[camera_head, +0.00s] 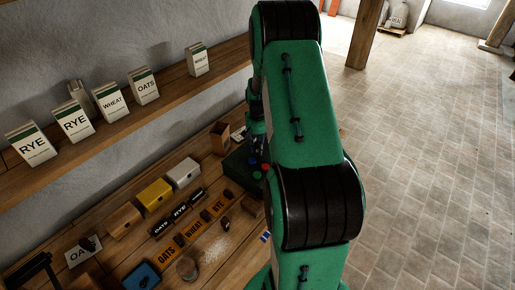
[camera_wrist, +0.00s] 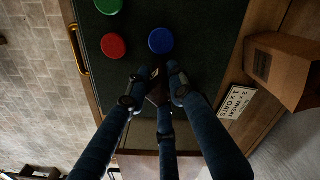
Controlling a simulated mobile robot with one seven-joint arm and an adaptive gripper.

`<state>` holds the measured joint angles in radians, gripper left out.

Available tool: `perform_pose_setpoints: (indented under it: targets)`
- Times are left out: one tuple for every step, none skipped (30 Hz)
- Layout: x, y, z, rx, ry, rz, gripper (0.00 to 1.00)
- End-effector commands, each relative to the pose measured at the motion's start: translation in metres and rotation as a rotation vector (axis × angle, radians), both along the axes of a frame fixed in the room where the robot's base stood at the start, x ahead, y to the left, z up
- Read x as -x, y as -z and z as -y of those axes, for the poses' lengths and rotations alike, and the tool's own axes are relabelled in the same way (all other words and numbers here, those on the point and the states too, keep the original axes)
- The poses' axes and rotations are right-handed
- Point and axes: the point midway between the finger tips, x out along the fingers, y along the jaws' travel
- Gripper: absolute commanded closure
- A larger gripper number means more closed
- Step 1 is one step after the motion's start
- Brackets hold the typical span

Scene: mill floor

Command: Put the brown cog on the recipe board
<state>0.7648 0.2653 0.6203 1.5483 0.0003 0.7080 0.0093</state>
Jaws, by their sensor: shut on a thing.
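My gripper (camera_wrist: 156,82) is shut on a small dark brown piece (camera_wrist: 157,96), which looks like the brown cog; the fingers hide much of it. It is over the lower part of a dark green board (camera_wrist: 205,45) in the wrist view. That board bears a blue disc (camera_wrist: 160,40), a red disc (camera_wrist: 113,45) and a green disc (camera_wrist: 108,5). I cannot tell whether the held piece touches the board. In the head view the dark board (camera_head: 236,172) shows beside my arm, which hides part of it. No label shows which surface is the recipe board.
A card reading wheat and oats (camera_wrist: 236,101) lies beside the board, next to a brown box (camera_wrist: 285,68). A strip labelled oats, wheat, rye (camera_head: 194,227), a yellow bin (camera_head: 155,194) and a blue tray (camera_head: 142,277) stand along the bench. A shelf (camera_head: 120,110) runs above.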

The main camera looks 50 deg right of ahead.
Motion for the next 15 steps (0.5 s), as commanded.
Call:
perform_pose_setpoints:
  targets:
    - [0.0001,0.0001,-0.0001,0.000,0.000,0.000,0.96]
    - [0.0001,0.0004,-0.0001,0.000,0.000,0.000,0.96]
    - [0.0001,0.0012,-0.0001,0.000,0.000,0.000,0.96]
    - [0.0001,0.0020,-0.0001,0.000,0.000,0.000,0.96]
    - [0.0001,0.0028,-0.0001,0.000,0.000,0.000,0.96]
    - [0.0001,0.0038,-0.0001,-0.001,0.000,-0.001,0.96]
    - [0.0001,0.0031,-0.0001,0.000,0.000,0.000,0.72]
    - [0.0001,0.0030,-0.0001,0.000,0.000,0.000,0.66]
    - [0.0001,0.0029,-0.0001,0.000,0.000,0.000,0.59]
    - [0.0001,0.0029,-0.0001,0.000,0.000,0.000,0.59]
    - [0.0001,0.0029,-0.0001,0.000,0.000,0.000,0.59]
    - [0.0001,0.0029,-0.0001,0.000,0.000,0.000,0.59]
    - [0.0001,0.0028,-0.0001,0.000,0.000,0.000,0.59]
    - [0.0001,0.0028,-0.0001,0.000,0.000,0.000,0.59]
    - [0.0001,0.0028,-0.0001,0.000,0.000,0.000,0.59]
